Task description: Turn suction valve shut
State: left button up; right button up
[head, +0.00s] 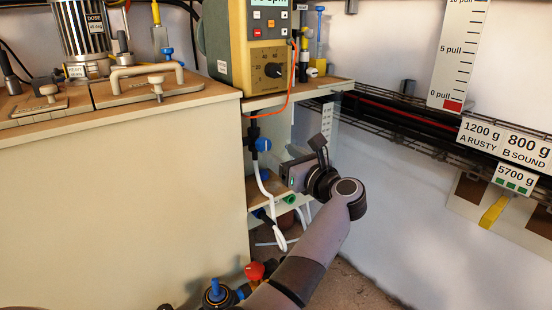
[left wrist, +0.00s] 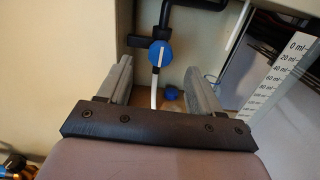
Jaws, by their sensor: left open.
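A blue-handled valve (head: 262,144) sits on a black pipe with a white hose below it, in the recess right of the beige cabinet. No label on it is readable, so I cannot tell for sure that it is the suction valve. My left gripper (head: 288,174) is just below and right of it in the head view. In the left wrist view the same valve (left wrist: 160,53) shows beyond and between the two parted fingers of the left gripper (left wrist: 158,78), apart from both. A light stripe runs along its handle. My right gripper is not in view.
A yellow pump unit (head: 268,70) stands above the recess, with an orange tube hanging from it. A clear panel and a graduated scale (left wrist: 290,75) are close on the right. A red valve (head: 254,271) and another blue valve (head: 214,290) are low in front.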

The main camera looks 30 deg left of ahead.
aim_at(266, 145)
pick_arm(q)
jog(key=shift+n, duration=0.3)
jog(key=b+x, duration=0.1)
jog(key=x, duration=0.2)
jog(key=b+x, duration=0.1)
jog(key=x, duration=0.3)
jog(key=shift+w+f, duration=0.1)
jog(key=shift+f, duration=0.15)
jog(key=c, duration=1)
